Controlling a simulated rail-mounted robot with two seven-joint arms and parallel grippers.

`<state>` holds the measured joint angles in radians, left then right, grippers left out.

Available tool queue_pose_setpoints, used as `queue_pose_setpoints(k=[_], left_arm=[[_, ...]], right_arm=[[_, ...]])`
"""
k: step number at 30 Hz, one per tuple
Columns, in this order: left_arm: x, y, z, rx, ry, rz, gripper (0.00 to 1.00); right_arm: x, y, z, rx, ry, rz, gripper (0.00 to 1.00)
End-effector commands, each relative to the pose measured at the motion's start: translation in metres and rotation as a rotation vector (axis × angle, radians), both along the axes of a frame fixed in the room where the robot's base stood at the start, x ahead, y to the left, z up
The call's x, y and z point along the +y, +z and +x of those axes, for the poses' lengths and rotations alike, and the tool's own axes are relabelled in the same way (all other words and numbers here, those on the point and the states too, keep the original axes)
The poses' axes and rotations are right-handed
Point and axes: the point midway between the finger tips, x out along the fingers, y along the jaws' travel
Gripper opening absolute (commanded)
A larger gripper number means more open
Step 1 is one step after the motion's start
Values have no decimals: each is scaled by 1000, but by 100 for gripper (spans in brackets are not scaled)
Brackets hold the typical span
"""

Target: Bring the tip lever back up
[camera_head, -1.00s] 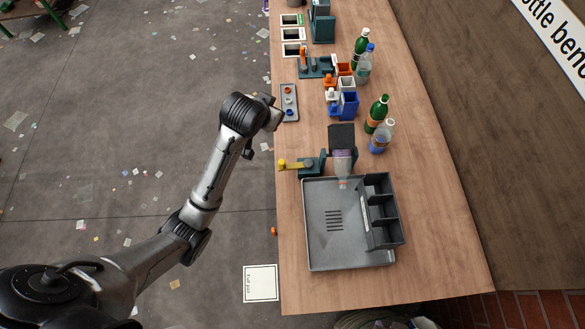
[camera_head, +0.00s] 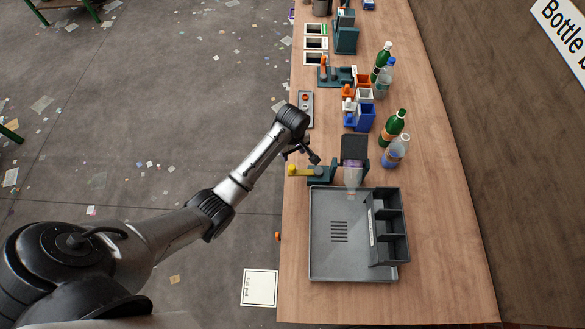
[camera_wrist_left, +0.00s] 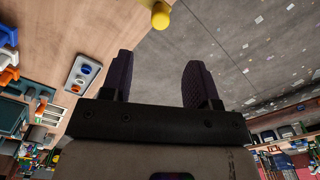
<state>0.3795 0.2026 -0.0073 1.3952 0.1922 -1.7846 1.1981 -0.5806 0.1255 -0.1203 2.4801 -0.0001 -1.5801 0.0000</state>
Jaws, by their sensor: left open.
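The tip lever (camera_head: 305,171) has a yellow knob at its left end and lies low, sticking out left from a teal mount (camera_head: 322,172) at the table's edge. A clear bottle (camera_head: 353,176) lies tipped in a dark cradle (camera_head: 354,148), its neck over the grey tray (camera_head: 339,267). My left gripper (camera_head: 303,155) is open and empty, just above the lever in the head view. In the left wrist view, the yellow knob (camera_wrist_left: 161,16) shows beyond the two spread fingers (camera_wrist_left: 158,76), apart from them. My right gripper is not in view.
A dark divided rack (camera_head: 390,225) stands on the tray's right side. Green bottles (camera_head: 393,128) and clear bottles (camera_head: 396,151) stand right of the cradle. Coloured bins (camera_head: 365,117) and a small grey tray (camera_head: 306,122) are farther back.

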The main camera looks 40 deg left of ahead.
Motion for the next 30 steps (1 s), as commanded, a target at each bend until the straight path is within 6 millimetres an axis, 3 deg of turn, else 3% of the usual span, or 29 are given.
queue_pose_setpoints(k=[12, 18, 30], left_arm=[[0, -77, -2, 3, -3, 0, 55], [0, -105, -1, 1, -3, 0, 55], [0, -126, -1, -1, -3, 1, 55]], right_arm=[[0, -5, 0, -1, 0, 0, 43], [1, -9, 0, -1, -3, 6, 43], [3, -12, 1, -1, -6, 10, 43]])
